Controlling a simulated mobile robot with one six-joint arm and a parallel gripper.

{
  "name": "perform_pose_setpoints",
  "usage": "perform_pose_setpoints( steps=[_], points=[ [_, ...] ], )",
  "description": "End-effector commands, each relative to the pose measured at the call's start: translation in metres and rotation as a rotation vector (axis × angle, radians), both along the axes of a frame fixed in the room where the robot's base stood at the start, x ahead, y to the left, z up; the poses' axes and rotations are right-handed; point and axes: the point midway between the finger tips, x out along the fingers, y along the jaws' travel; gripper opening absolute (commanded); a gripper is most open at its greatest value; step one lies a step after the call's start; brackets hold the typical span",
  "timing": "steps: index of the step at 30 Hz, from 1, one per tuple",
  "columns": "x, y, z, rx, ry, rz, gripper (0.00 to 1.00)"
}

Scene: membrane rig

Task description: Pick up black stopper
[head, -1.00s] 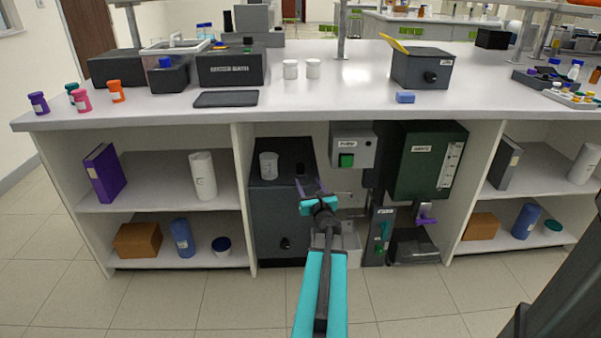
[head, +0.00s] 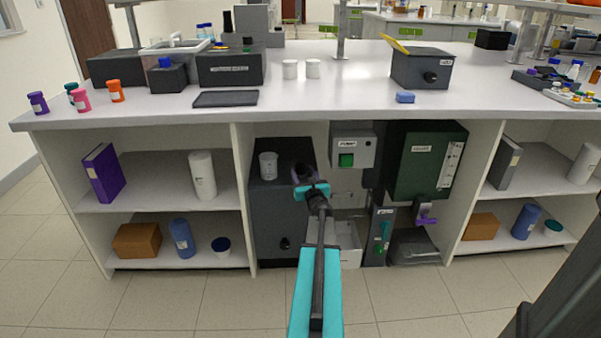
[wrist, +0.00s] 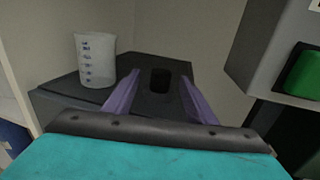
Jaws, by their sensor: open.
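The black stopper (wrist: 160,80) stands on top of a dark grey cabinet (wrist: 60,88) under the bench. In the wrist view it shows between and just beyond the two purple fingers of my gripper (wrist: 160,92). The fingers are open and apart from it, one on each side. In the head view my gripper (head: 305,178) is over the right part of the cabinet top, and the stopper cannot be made out clearly there behind the fingers.
A clear graduated beaker (wrist: 95,60) stands on the cabinet to the left of the stopper. A grey pump box (head: 353,148) with a green switch hangs to the right. The bench top (head: 330,95) overhangs the cabinet. A white bin (head: 348,250) stands to the right, lower down.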

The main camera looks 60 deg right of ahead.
Motion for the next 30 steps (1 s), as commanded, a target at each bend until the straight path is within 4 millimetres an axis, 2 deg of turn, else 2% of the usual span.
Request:
perform_pose_setpoints(
  steps=[17,30],
  points=[
    [0.006,-0.005,0.000,0.000,0.000,0.001,0.51],
    [0.030,-0.031,0.001,0.000,0.000,0.001,0.51]
  ],
)
